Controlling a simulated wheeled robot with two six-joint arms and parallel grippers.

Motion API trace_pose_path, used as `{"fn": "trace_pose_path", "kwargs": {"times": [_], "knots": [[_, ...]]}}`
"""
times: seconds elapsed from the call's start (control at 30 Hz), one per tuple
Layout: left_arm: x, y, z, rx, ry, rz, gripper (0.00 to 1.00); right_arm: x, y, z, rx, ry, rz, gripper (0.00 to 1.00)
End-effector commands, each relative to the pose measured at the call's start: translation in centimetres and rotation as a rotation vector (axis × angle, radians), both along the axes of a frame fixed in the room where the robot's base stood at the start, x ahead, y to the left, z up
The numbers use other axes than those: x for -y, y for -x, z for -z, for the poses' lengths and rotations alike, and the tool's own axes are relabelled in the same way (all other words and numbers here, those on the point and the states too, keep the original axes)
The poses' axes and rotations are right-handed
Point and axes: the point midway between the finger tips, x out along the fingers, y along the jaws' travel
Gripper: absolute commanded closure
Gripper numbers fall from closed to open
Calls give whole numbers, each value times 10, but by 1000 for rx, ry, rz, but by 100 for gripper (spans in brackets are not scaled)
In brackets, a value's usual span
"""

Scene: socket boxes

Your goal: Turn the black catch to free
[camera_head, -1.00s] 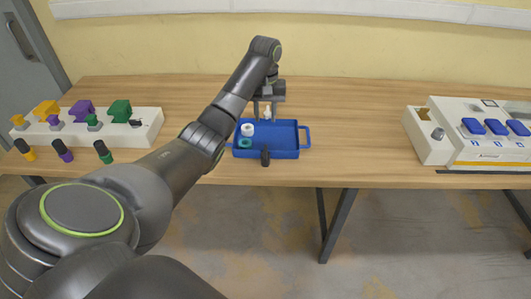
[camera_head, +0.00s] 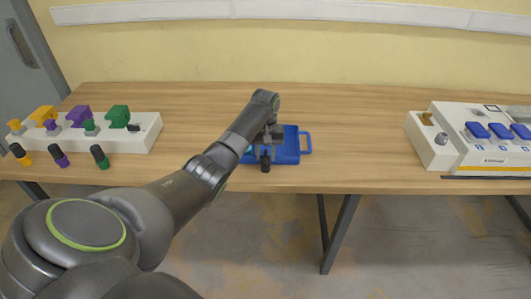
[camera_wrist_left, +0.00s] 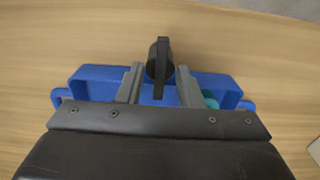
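The black catch (camera_head: 265,162) sits at the front edge of the blue tray (camera_head: 290,153). In the left wrist view the catch (camera_wrist_left: 160,60) shows as a dark round part with a narrow upright bar. My left gripper (camera_head: 266,143) is over the tray and pointing down. In the wrist view its two fingers (camera_wrist_left: 160,72) stand on either side of the catch, with a thin gap at each side. The gripper is open. The arm and gripper hide much of the tray's inside. My right gripper is out of view.
A white block (camera_head: 140,143) with coloured sockets stands at the left, with several coloured plugs (camera_head: 60,156) before it. A white box with blue switches (camera_head: 500,131) stands at the right. The table (camera_head: 360,140) is clear on the tray's right.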

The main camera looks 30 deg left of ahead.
Motion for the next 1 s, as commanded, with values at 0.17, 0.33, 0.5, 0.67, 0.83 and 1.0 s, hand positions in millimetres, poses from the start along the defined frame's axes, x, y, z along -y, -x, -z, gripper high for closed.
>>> {"fn": "trace_pose_path", "kwargs": {"times": [0.17, 0.33, 0.5, 0.67, 0.83, 1.0], "knots": [[0, 0, 1, 0, 0, 0, 67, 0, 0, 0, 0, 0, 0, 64], [0, 0, 1, 0, 0, 0, 82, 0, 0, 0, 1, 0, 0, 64], [0, 0, 0, 0, 0, 0, 100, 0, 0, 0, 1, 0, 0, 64], [0, 0, 0, -1, -1, -2, 100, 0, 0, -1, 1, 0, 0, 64], [0, 0, -2, -1, 0, -27, 100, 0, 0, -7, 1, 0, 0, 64], [0, 0, -5, -2, 0, -101, 100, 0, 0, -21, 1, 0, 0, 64]]}}
